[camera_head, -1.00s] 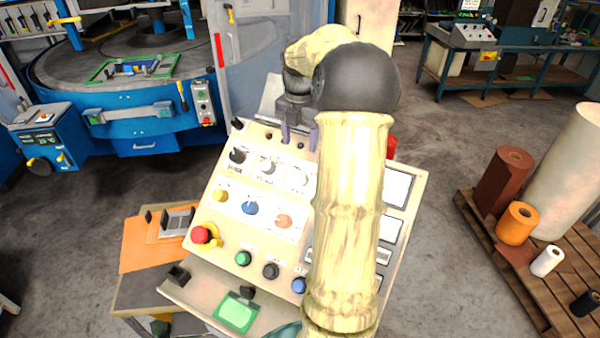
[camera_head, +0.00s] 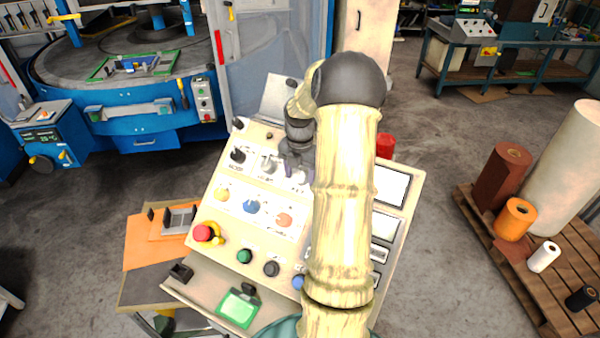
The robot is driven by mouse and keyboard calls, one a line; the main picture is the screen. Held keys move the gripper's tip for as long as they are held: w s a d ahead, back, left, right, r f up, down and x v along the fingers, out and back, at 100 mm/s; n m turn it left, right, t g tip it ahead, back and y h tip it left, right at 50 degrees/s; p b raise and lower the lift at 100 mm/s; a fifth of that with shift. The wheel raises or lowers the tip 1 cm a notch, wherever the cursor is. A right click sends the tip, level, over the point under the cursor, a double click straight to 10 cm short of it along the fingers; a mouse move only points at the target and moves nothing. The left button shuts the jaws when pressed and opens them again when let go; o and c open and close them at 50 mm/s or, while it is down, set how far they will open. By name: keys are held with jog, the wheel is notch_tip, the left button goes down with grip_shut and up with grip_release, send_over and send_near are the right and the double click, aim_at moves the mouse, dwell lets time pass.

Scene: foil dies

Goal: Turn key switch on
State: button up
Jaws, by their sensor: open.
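The cream control panel (camera_head: 212,180) stands tilted in the middle of the view with rows of knobs and buttons. Its upper row has a black knob (camera_head: 238,155), a silver-grey switch (camera_head: 268,163) and, further right, a pale dial partly covered by my gripper. I cannot tell for sure which of them is the key switch; labels are too small to read. My gripper (camera_head: 294,172) is open and empty, pointing down over the right part of the upper row, just right of the silver-grey switch. Whether it touches the panel is unclear. My arm hides the panel's right-middle part.
Below are yellow (camera_head: 221,194), blue (camera_head: 251,206) and orange (camera_head: 284,220) controls, a red mushroom button (camera_head: 202,232), and green (camera_head: 244,256) and black (camera_head: 271,269) buttons. A red object (camera_head: 385,146) stands behind the panel. A pallet (camera_head: 500,255) with rolls is at right.

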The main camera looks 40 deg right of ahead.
jog(key=shift+w, duration=0.1)
jog(key=shift+c, duration=0.5)
jog(key=c, duration=0.9)
